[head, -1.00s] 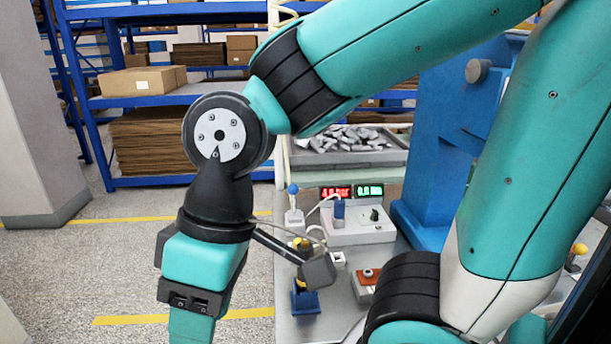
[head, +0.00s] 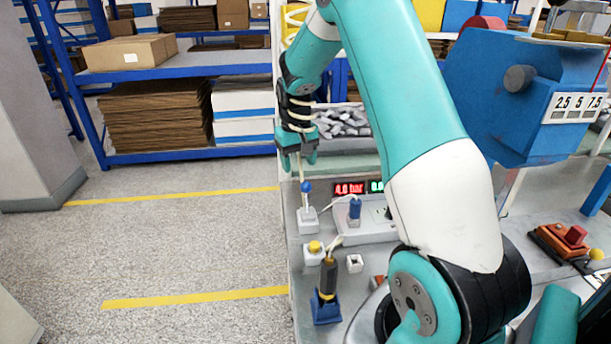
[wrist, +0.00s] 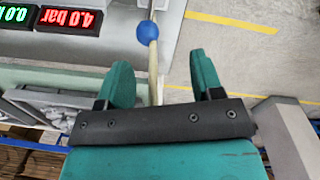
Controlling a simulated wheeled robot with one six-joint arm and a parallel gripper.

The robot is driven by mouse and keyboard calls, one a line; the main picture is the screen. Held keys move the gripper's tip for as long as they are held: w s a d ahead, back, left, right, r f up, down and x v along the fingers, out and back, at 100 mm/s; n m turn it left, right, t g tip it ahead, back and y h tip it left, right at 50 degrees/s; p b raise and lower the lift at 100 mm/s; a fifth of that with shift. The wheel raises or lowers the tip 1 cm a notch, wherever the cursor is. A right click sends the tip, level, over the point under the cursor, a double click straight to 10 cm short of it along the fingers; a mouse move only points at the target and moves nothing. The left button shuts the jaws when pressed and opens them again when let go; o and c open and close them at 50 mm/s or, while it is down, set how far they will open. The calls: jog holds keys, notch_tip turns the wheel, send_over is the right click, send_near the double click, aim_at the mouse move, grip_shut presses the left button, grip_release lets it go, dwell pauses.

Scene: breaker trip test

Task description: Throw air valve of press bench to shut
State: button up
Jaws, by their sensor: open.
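A small lever with a blue ball knob (head: 306,187) stands upright on a light grey base (head: 308,220) at the bench's left edge, beside a red display reading 4.0 bar (head: 349,188). It looks like the air valve, though I can read no label on it. My gripper (head: 298,166) points down just above and behind the knob, open and empty. In the wrist view, the blue knob (wrist: 149,32) lies beyond the open fingertips (wrist: 160,62), between their lines and nearer the left finger. I see no contact with it.
A yellow button (head: 314,246) and a dark upright tool in a blue holder (head: 326,308) are nearer. A tray of metal parts (head: 342,125) lies behind. The floor at left is clear.

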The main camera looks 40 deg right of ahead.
aim_at(305, 182)
jog(key=shift+d+f, duration=0.85)
jog(key=shift+d, duration=0.25)
notch_tip(305, 182, down, 5)
jog(key=shift+s+d+f+p, duration=0.1)
jog(key=shift+s+p, duration=0.05)
jog(key=shift+p, duration=0.7)
jog(key=shift+f, duration=0.7)
grip_shut()
